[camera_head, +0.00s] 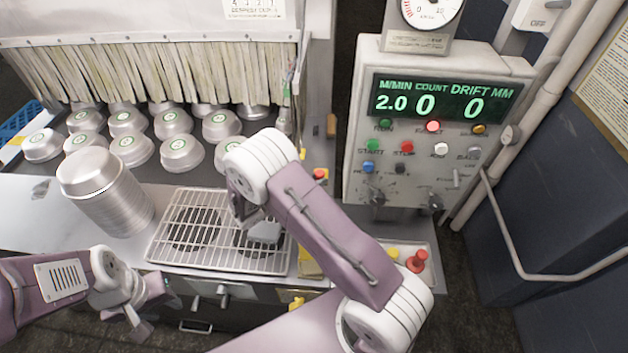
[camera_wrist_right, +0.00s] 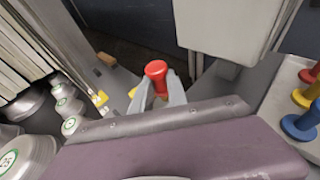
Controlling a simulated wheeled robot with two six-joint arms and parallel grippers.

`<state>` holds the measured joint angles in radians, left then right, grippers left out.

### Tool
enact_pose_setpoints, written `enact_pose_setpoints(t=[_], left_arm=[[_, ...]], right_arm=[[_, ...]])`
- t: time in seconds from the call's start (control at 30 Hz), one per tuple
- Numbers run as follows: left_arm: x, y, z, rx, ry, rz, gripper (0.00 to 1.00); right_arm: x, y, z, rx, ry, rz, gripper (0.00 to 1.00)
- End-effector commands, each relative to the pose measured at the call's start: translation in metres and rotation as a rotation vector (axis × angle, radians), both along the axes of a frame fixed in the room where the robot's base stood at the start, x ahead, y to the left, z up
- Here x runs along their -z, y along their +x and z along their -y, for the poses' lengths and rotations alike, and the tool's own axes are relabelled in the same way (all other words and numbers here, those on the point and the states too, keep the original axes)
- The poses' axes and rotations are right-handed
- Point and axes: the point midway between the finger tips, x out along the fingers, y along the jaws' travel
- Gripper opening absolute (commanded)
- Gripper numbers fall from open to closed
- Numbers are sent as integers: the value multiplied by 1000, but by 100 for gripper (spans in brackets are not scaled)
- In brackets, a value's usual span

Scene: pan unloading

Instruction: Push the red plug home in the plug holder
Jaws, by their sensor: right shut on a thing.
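In the right wrist view my right gripper (camera_wrist_right: 157,88) is shut on a red knob-shaped plug (camera_wrist_right: 155,70), whose round top stands above the fingertips. Its lower end is hidden by the fingers and my arm. In that view a pale plug holder (camera_wrist_right: 272,108) at the right carries another red plug (camera_wrist_right: 312,73), a yellow plug (camera_wrist_right: 307,96) and a blue plug (camera_wrist_right: 300,124). The head view shows the holder's red plug (camera_head: 417,261) and yellow plug (camera_head: 393,254). My right arm hides my right gripper there. My left gripper (camera_head: 148,308) is low at the left, its jaw opening unclear.
A wire rack (camera_head: 185,250) lies in front of the conveyor of upturned metal pans (camera_head: 182,153). A stack of pans (camera_head: 105,195) stands left of the rack. A control box (camera_head: 440,140) rises behind the holder. A small red-topped thing (camera_head: 318,174) shows beside my right arm.

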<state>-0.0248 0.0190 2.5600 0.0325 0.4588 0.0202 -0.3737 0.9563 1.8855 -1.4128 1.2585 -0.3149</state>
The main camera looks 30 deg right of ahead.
Motion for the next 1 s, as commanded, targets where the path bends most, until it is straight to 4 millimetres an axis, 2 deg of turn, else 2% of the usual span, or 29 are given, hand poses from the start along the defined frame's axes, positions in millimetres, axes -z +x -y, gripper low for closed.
enact_pose_setpoints(t=[0.93, 1.0], left_arm=[[36, 0, 0, 0, 0, 0, 36], [33, 0, 0, 0, 0, 0, 36]], right_arm=[[45, 0, 0, -1, 0, -1, 0], [42, 0, 0, -1, 0, 0, 0]])
